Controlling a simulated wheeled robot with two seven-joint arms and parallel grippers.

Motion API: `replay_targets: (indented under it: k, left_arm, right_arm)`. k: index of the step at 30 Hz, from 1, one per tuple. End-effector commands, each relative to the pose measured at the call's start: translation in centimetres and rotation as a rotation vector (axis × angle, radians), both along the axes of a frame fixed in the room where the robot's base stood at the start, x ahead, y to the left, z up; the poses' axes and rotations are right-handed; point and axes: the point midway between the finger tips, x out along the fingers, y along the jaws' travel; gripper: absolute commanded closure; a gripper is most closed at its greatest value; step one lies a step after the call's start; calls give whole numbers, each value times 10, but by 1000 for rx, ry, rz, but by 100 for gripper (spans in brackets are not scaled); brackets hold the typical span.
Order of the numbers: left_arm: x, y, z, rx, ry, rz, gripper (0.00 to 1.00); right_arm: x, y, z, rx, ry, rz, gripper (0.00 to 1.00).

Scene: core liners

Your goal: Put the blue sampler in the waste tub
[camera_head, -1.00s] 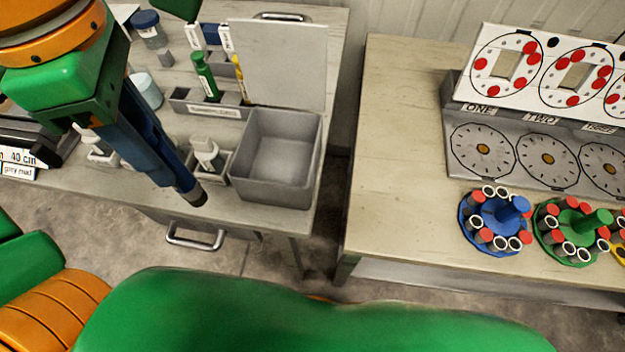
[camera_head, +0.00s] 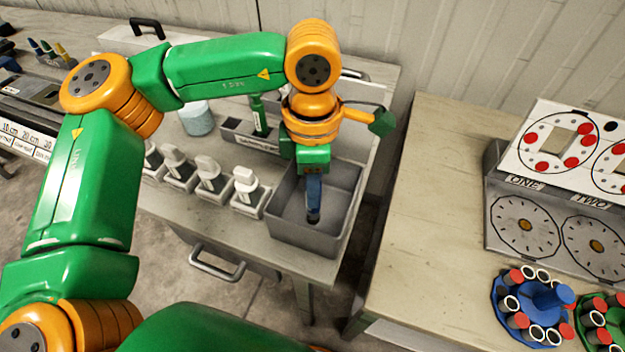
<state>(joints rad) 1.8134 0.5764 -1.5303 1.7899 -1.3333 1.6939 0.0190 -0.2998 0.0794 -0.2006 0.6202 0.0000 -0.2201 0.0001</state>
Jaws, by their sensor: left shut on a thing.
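The blue sampler (camera_head: 314,196) hangs upright, its dark lower end down inside the grey open tub (camera_head: 284,234). I cannot tell whether its tip touches the tub floor. My left gripper (camera_head: 313,172) is above the tub, shut on the upper part of the sampler; its fingers are mostly hidden by the wrist. My right gripper is not in view.
A green tube (camera_head: 260,117) stands in a rack behind. A second table (camera_head: 425,215) at right carries a blue carousel (camera_head: 535,305) and dial panels.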

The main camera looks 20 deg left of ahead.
Motion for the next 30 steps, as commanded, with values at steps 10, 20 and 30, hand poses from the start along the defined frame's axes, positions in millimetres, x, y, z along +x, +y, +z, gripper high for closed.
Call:
replay_targets:
  k: [10,20,30]
  left_arm:
    - [0,0,-5,-1,-1,1,100]
    - [0,0,-3,-1,-1,1,41]
    - [1,-1,39,-2,-5,2,41]
  right_arm:
    - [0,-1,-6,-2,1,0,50]
    - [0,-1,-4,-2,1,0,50]
    - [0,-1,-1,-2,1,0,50]
